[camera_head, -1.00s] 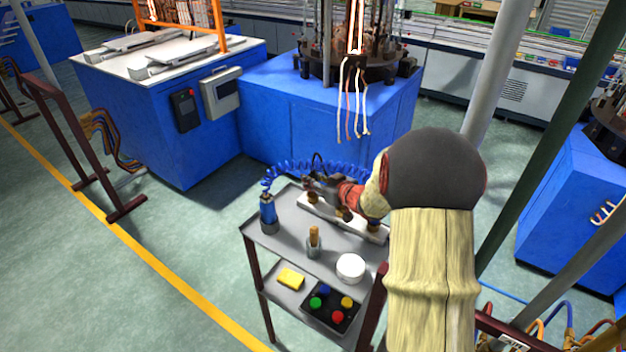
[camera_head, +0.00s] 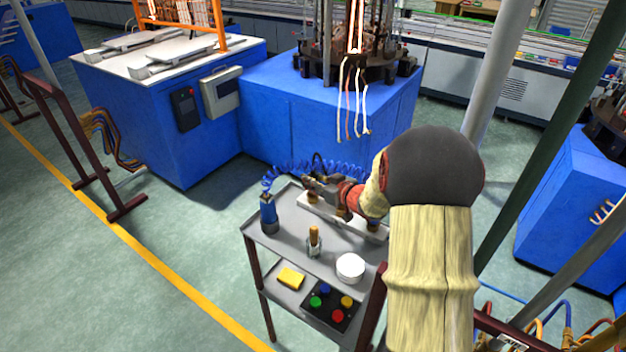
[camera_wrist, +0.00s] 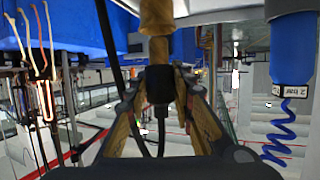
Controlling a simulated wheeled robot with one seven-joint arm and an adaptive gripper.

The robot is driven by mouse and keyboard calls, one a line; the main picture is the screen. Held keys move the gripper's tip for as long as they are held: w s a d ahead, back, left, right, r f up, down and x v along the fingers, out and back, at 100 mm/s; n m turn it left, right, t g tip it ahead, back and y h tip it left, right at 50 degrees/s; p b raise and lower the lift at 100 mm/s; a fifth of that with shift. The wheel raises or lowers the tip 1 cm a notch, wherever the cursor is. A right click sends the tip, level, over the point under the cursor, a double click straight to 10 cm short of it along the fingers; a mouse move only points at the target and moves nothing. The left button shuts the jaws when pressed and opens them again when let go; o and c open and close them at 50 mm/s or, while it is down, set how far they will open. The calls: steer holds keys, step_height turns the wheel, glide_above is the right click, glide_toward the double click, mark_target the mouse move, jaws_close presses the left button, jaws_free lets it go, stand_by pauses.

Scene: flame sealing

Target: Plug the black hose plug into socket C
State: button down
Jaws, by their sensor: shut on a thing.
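My gripper (camera_head: 316,186) is over the left end of a pale block with brass fittings (camera_head: 345,218) on the cart. In the wrist view my gripper (camera_wrist: 160,88) is shut on the black hose plug (camera_wrist: 159,84), with a black hose trailing from it. A brass fitting (camera_wrist: 158,48) lines up with the plug's end and looks very near or touching; I cannot tell whether it is seated. No socket letter is readable, so I cannot tell which is socket C. In the head view the plug is mostly hidden by my gripper.
A blue cylinder (camera_head: 268,214) stands at the cart's left; its coiled blue hose (camera_head: 285,172) runs behind my gripper. A brush jar (camera_head: 314,242) and white round container (camera_head: 350,267) stand at the front of the grey cart (camera_head: 283,238). A yellow sponge (camera_head: 291,278) lies below.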

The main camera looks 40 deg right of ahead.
mark_target(313, 171)
steer(key=shift+f+b, duration=0.7)
steer(key=shift+f, duration=0.75)
stand_by(0.9)
steer(key=c, duration=1.5)
jaws_free()
steer(key=shift+o, duration=0.2)
steer(key=shift+r+p, duration=4.25)
steer(key=shift+r, duration=0.25)
